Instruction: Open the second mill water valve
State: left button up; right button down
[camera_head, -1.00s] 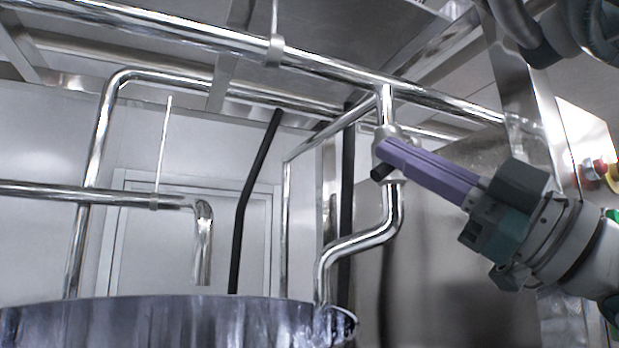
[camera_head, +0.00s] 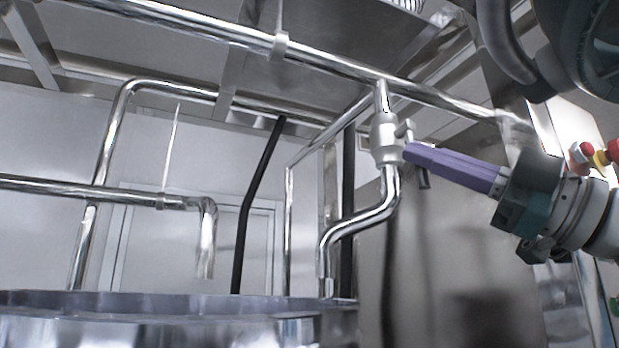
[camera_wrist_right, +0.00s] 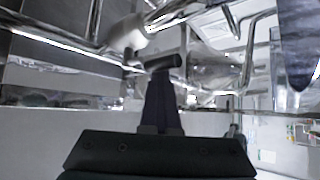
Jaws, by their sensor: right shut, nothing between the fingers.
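The valve (camera_head: 386,140) is a pale metal body on the vertical drop pipe, with a short stem on its right side. Its black handle (camera_head: 424,180) shows partly below my right fingers; the rest is hidden behind them. My right gripper (camera_head: 408,153) has long purple fingers, shut with nothing between them, their tips just right of the valve body. In the right wrist view the black handle (camera_wrist_right: 163,62) lies across just beyond the fingertips (camera_wrist_right: 160,78), with the pale valve body (camera_wrist_right: 128,34) to its upper left. I cannot tell whether they touch. My left gripper is out of view.
A long overhead pipe (camera_head: 230,35) crosses above the valve. The bent outlet pipe (camera_head: 345,230) runs down to a large metal vat (camera_head: 170,325). Another spout (camera_head: 206,240) hangs at left. Red and yellow buttons (camera_head: 600,155) sit at the right edge.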

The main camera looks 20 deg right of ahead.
jog(key=shift+w+d, duration=0.15)
jog(key=shift+d, duration=0.25)
jog(key=shift+d, duration=0.1)
dwell(0.3)
